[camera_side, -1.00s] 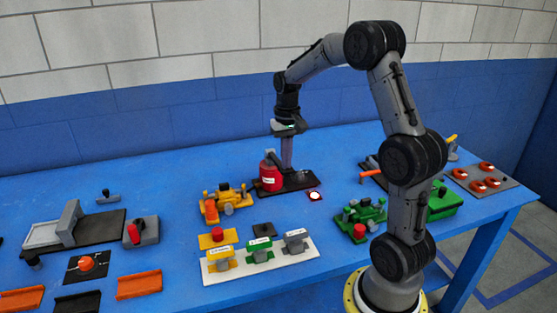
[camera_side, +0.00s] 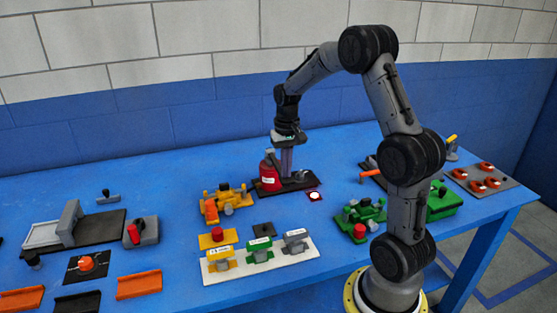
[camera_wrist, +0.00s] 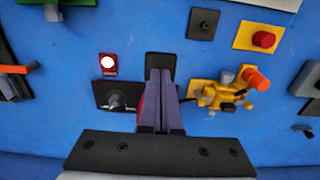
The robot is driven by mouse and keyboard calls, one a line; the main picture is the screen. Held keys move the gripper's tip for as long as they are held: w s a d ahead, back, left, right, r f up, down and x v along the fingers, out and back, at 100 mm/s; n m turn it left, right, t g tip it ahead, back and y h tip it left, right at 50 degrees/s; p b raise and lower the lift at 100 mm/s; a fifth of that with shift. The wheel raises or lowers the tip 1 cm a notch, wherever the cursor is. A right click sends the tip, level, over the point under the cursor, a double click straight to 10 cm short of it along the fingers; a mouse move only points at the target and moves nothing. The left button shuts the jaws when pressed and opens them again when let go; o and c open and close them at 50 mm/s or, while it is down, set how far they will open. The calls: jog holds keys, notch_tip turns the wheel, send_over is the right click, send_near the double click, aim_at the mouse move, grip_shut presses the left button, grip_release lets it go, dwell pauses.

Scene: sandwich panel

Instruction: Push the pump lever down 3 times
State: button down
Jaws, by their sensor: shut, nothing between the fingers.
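The pump is a red cylinder (camera_side: 268,180) with a white label on a black base plate (camera_side: 309,181), and a short dark lever part (camera_side: 270,156) shows at its top. My gripper (camera_side: 287,174) is shut and empty, pointing straight down over the base plate just right of the cylinder. In the wrist view my gripper's fingers (camera_wrist: 161,73) hide most of the pump. Only a red sliver (camera_wrist: 143,104) of the cylinder shows beside them. Whether the fingers touch the lever is not clear, and the lever's far end is hidden.
A lit white lamp on a red plate (camera_side: 315,196) lies close in front of the pump base. A yellow valve fixture (camera_side: 226,199) stands left of it. A white panel with labelled blocks (camera_side: 263,266) is in front, and a green fixture (camera_side: 361,218) is to the right.

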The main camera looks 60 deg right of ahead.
jog(key=shift+f, duration=0.7)
dwell(0.3)
jog(key=shift+r, duration=3.55)
jog(key=shift+f, duration=0.15)
